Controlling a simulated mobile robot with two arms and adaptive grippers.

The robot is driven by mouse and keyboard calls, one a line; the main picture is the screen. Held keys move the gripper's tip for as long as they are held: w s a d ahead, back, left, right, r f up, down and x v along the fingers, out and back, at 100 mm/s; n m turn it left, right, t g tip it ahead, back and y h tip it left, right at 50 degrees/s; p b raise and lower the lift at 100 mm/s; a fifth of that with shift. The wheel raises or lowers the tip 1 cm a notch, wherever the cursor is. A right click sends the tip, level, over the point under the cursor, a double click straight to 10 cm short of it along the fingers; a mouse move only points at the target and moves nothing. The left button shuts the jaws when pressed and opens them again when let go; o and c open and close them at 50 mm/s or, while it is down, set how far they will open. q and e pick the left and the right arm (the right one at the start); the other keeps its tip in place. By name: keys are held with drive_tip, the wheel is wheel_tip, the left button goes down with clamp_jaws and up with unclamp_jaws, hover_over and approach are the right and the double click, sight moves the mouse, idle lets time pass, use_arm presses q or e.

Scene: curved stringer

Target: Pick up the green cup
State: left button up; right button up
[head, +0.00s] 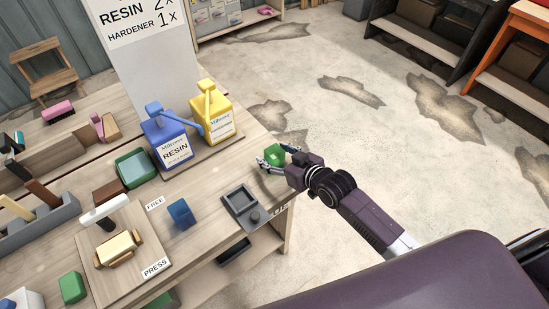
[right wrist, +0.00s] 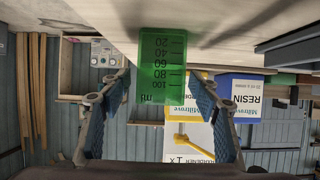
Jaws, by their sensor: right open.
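The green cup (head: 275,153) stands near the right edge of the workbench in the head view. In the right wrist view the green cup (right wrist: 160,62) is see-through, with ml marks that appear upside down. My right gripper (head: 270,160) is at the cup, coming in from the right. In the right wrist view its fingers (right wrist: 159,92) are open, one on each side of the cup, with gaps visible between cup and fingers. My left gripper is not in view.
The yellow hardener jug (head: 212,118) and blue resin jug (head: 167,143) stand left of the cup on a board. A dark scale (head: 241,199) lies nearer the bench's front edge, with a blue block (head: 181,213) beside it.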

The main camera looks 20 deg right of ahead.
drive_tip(key=c, duration=1.1)
drive_tip(key=shift+o, duration=0.2)
drive_tip(key=shift+r, duration=0.1)
